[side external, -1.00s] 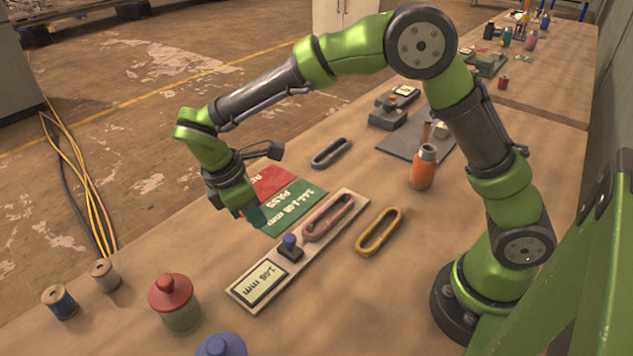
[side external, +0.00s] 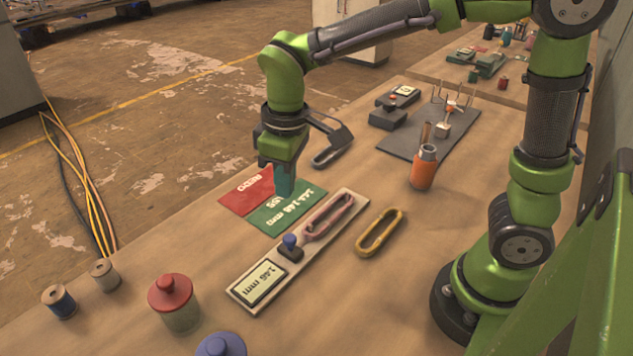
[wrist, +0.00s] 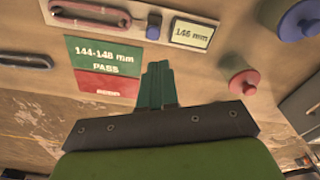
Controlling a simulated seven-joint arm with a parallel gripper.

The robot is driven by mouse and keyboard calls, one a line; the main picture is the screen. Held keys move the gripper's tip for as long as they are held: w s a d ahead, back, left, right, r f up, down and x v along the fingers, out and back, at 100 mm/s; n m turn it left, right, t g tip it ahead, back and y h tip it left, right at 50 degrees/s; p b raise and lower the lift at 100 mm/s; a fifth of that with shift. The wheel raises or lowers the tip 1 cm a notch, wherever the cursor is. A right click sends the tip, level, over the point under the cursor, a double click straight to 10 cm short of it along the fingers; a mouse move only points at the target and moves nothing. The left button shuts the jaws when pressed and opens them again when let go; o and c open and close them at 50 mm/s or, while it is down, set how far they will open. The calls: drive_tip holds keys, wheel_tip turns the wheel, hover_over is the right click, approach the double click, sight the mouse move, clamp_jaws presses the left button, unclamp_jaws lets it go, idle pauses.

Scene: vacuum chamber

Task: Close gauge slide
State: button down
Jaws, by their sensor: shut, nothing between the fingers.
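The gauge (side external: 238,290) is a long pale board with a display (side external: 265,282) reading 146 mm, a small dark slide with a blue knob (side external: 290,242), and a pink oval link (side external: 328,218) lying along it. The slide sits close to the link's near end; I cannot tell if they touch. The wrist view also shows the knob (wrist: 153,28) and the display (wrist: 192,33). My gripper (side external: 284,188) is shut and empty, its teal fingers pointing down over the card beside the gauge, apart from the knob.
A card has a green PASS part marked 144-148 mm (side external: 265,222) and a red part (side external: 240,192). A yellow link (side external: 380,232), a dark link (side external: 322,158), an orange bottle (side external: 424,170), a red-lidded jar (side external: 172,300) and a grey mat (side external: 400,146) stand around.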

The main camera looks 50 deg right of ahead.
drive_tip(key=s+d+r+m+t+y, duration=0.2)
drive_tip(key=s+d+r+m+t, duration=0.3)
drive_tip(key=s+d+m, duration=0.3)
drive_tip(key=shift+s+d+t, duration=0.4)
drive_tip(key=shift+s+d, duration=0.05)
drive_tip(key=shift+s, duration=0.7)
drive_tip(key=c, duration=1.7)
unclamp_jaws()
drive_tip(key=shift+s+d+r, duration=0.1)
drive_tip(key=shift+r, duration=0.15)
drive_tip(key=o, duration=0.3)
drive_tip(key=shift+f, duration=0.25)
drive_tip(key=o, duration=0.5)
drive_tip(key=w+a, duration=0.1)
drive_tip(key=w+a+f+n+g, duration=0.1)
drive_tip(key=w, duration=0.1)
drive_tip(key=w+a+n+g, duration=0.1)
drive_tip(key=shift+w+f, duration=0.15)
drive_tip(key=shift+w, duration=0.1)
drive_tip(key=shift+o, duration=0.2)
drive_tip(key=n+g+h, duration=0.2)
drive_tip(key=n+g, duration=0.3)
drive_tip(key=n, duration=0.6)
hover_over(289, 237)
drive_tip(key=f, duration=0.1)
wheel_tip(289, 237, down, 17)
drive_tip(key=shift+r, duration=0.2)
clamp_jaws()
